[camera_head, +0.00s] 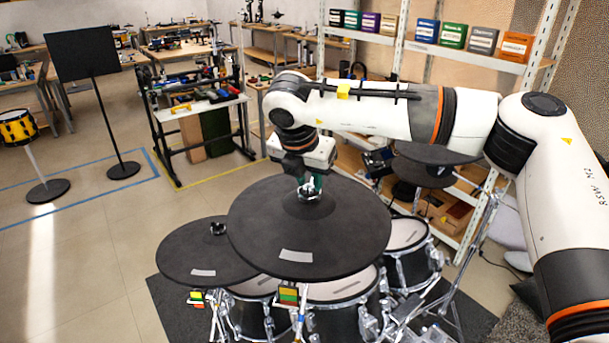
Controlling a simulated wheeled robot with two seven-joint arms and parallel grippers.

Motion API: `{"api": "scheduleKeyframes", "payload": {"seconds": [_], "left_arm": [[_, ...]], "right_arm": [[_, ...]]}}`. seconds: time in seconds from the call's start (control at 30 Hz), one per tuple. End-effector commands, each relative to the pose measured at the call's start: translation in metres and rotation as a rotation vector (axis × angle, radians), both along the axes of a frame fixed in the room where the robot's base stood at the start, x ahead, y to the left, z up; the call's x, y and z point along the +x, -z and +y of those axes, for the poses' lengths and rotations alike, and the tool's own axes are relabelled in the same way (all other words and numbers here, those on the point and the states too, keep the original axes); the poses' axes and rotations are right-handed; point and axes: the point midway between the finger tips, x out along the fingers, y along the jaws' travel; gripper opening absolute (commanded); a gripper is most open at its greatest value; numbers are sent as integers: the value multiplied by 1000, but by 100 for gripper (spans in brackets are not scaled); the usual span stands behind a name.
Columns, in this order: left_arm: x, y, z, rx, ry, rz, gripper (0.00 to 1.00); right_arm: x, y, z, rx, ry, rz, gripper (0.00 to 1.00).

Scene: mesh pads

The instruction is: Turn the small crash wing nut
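A large black cymbal pad (338,243) lies nearly level in the middle of the head view, with a white label near its front edge. A small silver wing nut (307,193) is at its raised centre. My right gripper (309,189) points down over that centre, its greenish fingertips at the wing nut. Whether they grip it or stand just around it is too small to tell. A smaller black cymbal pad (195,256) lies to the left and lower, with its own dark wing nut (217,229) on top. My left gripper is not in view.
Drums (340,295) on chrome stands fill the space below the pads. Another black pad (438,153) is behind my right arm, near a shelf rack (470,205). A music stand (92,95) and a yellow drum (17,128) stand left. Floor at left is clear.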

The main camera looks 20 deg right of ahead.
Motion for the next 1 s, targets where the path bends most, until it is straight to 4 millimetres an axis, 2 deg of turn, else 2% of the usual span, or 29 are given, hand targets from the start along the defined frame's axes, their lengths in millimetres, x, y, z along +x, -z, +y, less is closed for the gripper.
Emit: {"api": "scheduleKeyframes", "payload": {"seconds": [0.03,0.13,0.37,0.53,0.77,1.0], "left_arm": [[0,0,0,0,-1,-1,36],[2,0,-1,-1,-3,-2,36],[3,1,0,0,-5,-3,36],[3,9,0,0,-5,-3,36],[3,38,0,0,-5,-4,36],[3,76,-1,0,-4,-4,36]], "right_arm": [[0,0,0,0,0,0,17],[0,0,0,1,0,-1,1],[0,-1,1,1,-4,-1,0],[0,1,1,4,-32,-2,0],[-1,5,1,4,-149,-4,0],[-1,5,1,1,-359,-4,0]]}}
